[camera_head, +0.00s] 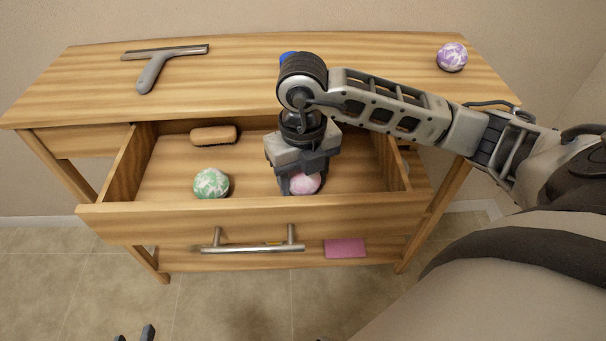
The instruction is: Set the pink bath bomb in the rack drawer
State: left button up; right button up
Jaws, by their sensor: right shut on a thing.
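The pink bath bomb (305,184) is low inside the open rack drawer (175,222), close behind its front panel. My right gripper (303,178) points down into the drawer and is shut on the pink bath bomb, hiding much of it. I cannot tell whether the bomb touches the drawer floor. My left gripper (134,335) shows only as two dark fingertips at the bottom edge, apart from each other, with nothing seen between them.
A green and white ball (210,184) and a tan bar (213,135) lie in the drawer's left part. A squeegee (155,68), a purple ball (452,57) and a partly hidden blue thing (287,57) are on the rack top. A pink card (345,248) lies on the lower shelf.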

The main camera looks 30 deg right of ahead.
pick_arm(q)
jog(key=shift+f, duration=0.15)
pick_arm(e)
jog(key=shift+f, duration=0.25)
jog(key=o, duration=1)
jog(key=shift+r, duration=0.1)
pick_arm(q)
jog(key=shift+f, duration=0.1)
pick_arm(e)
jog(key=shift+o, duration=0.2)
jog(key=shift+r, duration=0.4)
notch_tip(320, 180, up, 11)
jog(key=shift+f+p, duration=0.1)
jog(key=shift+p, duration=0.7)
pick_arm(q)
jog(key=shift+r, duration=0.5)
pick_arm(e)
jog(key=shift+r, duration=0.4)
